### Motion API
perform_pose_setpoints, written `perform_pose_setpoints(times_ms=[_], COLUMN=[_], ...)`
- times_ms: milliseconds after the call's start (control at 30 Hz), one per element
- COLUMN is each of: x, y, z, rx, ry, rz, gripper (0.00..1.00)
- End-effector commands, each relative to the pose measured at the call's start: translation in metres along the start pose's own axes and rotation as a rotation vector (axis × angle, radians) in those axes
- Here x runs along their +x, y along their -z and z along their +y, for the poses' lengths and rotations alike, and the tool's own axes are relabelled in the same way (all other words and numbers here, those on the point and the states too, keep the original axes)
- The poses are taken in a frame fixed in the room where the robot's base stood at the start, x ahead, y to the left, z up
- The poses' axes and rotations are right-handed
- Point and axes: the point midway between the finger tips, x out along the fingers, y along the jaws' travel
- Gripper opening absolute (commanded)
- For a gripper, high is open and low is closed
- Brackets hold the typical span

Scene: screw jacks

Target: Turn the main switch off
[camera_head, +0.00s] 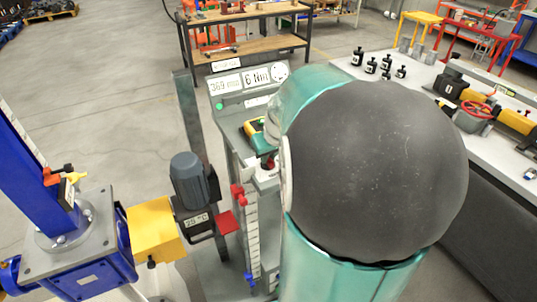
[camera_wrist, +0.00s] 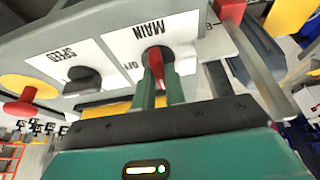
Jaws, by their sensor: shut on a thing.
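The main switch (camera_wrist: 155,66) has a red handle on a white plate labelled MAIN, upside down in the wrist view. An OFF mark shows beside the handle, which runs roughly up and down in the picture, not toward that mark. My gripper (camera_wrist: 158,85) has its two green fingers on either side of the red handle and is shut on it. In the head view, my large dark and teal arm links cover much of the control panel (camera_head: 228,103), so the switch is hard to make out there.
In the wrist view, a black SPEED knob (camera_wrist: 82,80) and a red mushroom button (camera_wrist: 22,102) on yellow sit left of the switch. In the head view, a grey motor (camera_head: 193,180) and blue screw jack (camera_head: 75,240) stand left. A workbench (camera_head: 420,75) is at right.

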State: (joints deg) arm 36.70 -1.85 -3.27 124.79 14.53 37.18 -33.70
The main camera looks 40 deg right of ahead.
Motion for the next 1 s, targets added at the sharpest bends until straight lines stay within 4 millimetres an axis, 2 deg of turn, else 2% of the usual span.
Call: perform_pose_setpoints(times_ms=[267,467,1000], x=[-0.0004,-0.0005,0.0], y=[0.0001,0.0005,0.0019], z=[-0.0005,-0.0017,-0.0043], rx=[0.03,0.114,0.549], ry=[-0.013,-0.048,-0.231], rz=[0.0,0.001,0.001], gripper=[0.0,0.0,0.0])
